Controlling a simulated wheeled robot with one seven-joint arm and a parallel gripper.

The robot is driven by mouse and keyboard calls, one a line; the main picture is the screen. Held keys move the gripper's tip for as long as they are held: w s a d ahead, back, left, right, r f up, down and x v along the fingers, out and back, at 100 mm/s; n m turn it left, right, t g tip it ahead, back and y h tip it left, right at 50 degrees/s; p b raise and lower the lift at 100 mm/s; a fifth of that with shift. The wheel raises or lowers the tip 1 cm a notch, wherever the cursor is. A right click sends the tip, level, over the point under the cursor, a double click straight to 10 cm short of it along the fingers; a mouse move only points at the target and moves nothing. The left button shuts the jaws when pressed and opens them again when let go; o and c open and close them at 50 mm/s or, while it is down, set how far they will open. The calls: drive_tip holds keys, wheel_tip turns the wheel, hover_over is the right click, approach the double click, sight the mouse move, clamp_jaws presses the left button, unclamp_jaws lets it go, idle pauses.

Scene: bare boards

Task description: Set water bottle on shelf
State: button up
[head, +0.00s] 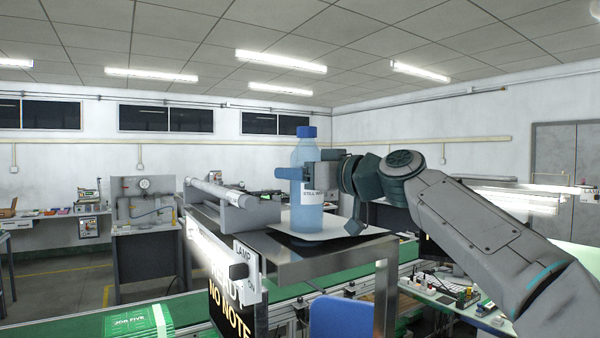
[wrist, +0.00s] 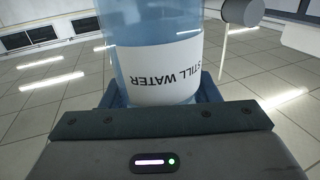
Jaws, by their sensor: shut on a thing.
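The water bottle (head: 306,190) is clear blue with a blue cap and a white label, and it stands upright. In the head view it is over the metal shelf (head: 330,262), above a white sheet with a dark round patch. I cannot tell whether its base touches the sheet. My gripper (head: 310,170) is shut on the bottle's upper part from the right. In the wrist view the bottle (wrist: 155,50) fills the space between the fingers, and its "STILL WATER" label reads upside down.
A grey fixture with a long tube (head: 228,200) lies left of the bottle on the shelf. A lit lamp and sign (head: 228,280) hang at the shelf's front left. A green conveyor (head: 190,308) runs below. A blue chair back (head: 342,317) stands in front.

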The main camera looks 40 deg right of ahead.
drive_tip(key=shift+f, duration=0.2)
drive_tip(key=o, duration=1.3)
drive_tip(key=shift+r, duration=0.15)
drive_tip(key=b+v, duration=0.4)
drive_tip(key=v, duration=0.8)
drive_tip(key=shift+r, duration=0.1)
